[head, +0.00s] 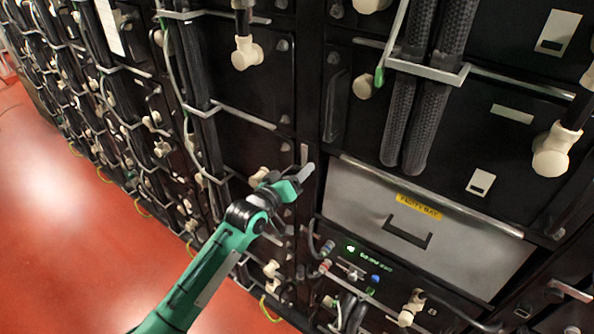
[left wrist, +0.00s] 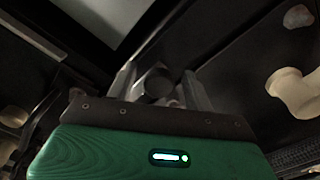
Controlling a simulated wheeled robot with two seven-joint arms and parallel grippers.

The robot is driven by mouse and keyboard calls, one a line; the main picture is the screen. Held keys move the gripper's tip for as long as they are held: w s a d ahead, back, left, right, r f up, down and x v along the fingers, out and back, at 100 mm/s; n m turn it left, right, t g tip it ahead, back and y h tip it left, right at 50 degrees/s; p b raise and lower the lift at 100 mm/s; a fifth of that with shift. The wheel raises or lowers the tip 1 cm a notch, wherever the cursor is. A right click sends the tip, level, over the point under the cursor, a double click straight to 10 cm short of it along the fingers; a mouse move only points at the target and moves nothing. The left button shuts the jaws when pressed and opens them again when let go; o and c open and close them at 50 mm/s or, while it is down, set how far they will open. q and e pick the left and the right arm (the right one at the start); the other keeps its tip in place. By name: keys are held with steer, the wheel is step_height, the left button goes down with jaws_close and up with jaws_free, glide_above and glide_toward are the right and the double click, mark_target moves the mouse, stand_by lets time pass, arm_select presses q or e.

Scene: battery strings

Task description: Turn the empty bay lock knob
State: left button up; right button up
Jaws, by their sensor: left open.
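The empty bay is a grey panel (head: 420,225) with a yellow label (head: 419,206) and a dark recessed handle (head: 408,232). My left gripper (head: 304,168) is at the panel's upper left corner, on the dark frame post. In the left wrist view, a dark rounded knob (left wrist: 156,82) shows between the two pale fingers of my left gripper (left wrist: 157,88). The fingers stand on either side of it; whether they touch it I cannot tell. In the head view the knob is hidden behind the gripper. My right gripper is not in view.
Below the panel is a unit with a green display (head: 368,255) and plugged cables. Thick black cables (head: 415,110) run down above the panel. Racks with cream elbow connectors (head: 246,52) fill the left. The red floor (head: 60,220) is clear.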

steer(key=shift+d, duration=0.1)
arm_select(q)
steer(key=c, duration=0.9)
steer(key=shift+c, duration=0.3)
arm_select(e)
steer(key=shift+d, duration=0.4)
